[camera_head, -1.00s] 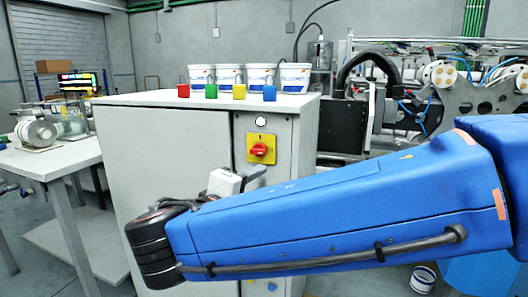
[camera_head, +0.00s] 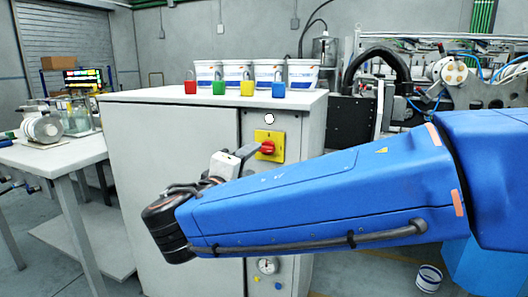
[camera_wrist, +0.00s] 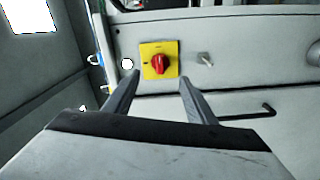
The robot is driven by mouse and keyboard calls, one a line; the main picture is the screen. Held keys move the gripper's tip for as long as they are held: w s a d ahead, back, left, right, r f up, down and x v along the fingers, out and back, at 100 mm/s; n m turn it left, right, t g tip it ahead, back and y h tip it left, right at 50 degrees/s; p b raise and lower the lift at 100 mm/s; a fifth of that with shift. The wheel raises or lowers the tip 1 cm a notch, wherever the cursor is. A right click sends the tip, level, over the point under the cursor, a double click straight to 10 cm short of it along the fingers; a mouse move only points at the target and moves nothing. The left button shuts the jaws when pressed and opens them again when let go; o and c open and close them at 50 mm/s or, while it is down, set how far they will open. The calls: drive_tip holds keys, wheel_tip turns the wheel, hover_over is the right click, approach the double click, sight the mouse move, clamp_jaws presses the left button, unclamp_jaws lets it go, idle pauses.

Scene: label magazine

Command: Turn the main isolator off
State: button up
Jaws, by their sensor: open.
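The main isolator is a red rotary knob (camera_head: 267,147) on a yellow plate (camera_head: 276,136), on the right front of a grey cabinet. In the wrist view the red knob (camera_wrist: 160,65) sits on its yellow plate (camera_wrist: 147,50), small dark marks beside it. My gripper (camera_head: 256,150) is at the left of the knob in the head view, its tips close to it. In the wrist view my gripper (camera_wrist: 159,79) is open and empty, with one finger to each side below the knob. I cannot tell whether a finger touches the knob. The knob's exact setting is too small to read.
Red (camera_head: 190,87), green (camera_head: 219,88), yellow (camera_head: 247,88) and blue (camera_head: 279,89) padlocks stand on the cabinet top, before several white tubs (camera_head: 301,74).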

sight(265, 150)
drive_tip(key=x, duration=0.9)
drive_tip(key=shift+w+d, duration=0.15)
drive_tip(key=shift+w, duration=0.15)
drive_tip(key=c, duration=1)
